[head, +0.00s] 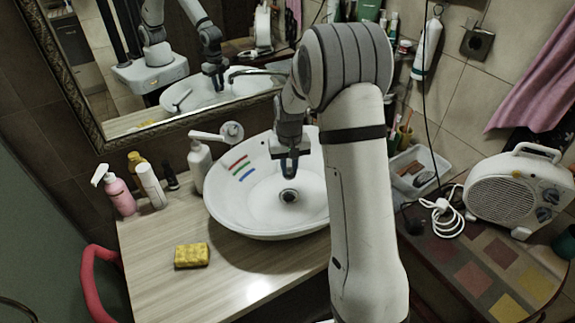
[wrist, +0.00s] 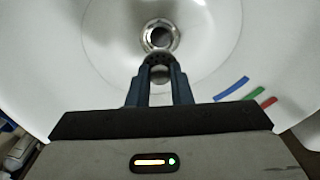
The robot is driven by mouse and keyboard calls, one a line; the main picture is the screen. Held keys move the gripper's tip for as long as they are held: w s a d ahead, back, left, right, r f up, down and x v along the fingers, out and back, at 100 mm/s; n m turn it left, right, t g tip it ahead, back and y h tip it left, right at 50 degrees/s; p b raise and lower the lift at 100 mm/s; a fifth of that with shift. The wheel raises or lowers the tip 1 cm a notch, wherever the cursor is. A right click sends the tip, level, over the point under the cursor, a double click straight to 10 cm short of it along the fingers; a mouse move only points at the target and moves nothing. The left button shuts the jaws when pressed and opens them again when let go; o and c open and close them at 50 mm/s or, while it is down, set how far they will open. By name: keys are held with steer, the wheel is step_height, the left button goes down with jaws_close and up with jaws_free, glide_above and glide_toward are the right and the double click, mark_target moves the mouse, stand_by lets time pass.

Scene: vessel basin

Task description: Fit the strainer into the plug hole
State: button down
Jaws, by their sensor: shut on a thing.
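The plug hole (head: 289,196) is a round metal-rimmed opening in the bottom of the white basin (head: 238,207). In the wrist view the plug hole (wrist: 160,37) lies just beyond my fingertips, with a bright ring and a dark centre. My gripper (head: 289,172) points down into the basin, above the plug hole in the head view. In the wrist view my gripper (wrist: 158,72) is shut on the strainer (wrist: 158,60), a small dark piece with holes. The strainer appears apart from the hole; its height above the basin floor is unclear.
Blue, green and red strips (head: 239,168) mark the basin wall. A yellow sponge (head: 191,255) lies on the wooden counter (head: 150,285). A soap dispenser (head: 199,160) and several bottles stand left of the basin. A fan heater (head: 520,190) stands right. The basin floor is otherwise clear.

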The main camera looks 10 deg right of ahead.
mark_target(290, 169)
steer(key=c, duration=1.2)
jaws_free()
steer(key=shift+c, duration=0.2)
steer(key=shift+r+p, duration=1.9)
steer(key=shift+r, duration=1.6)
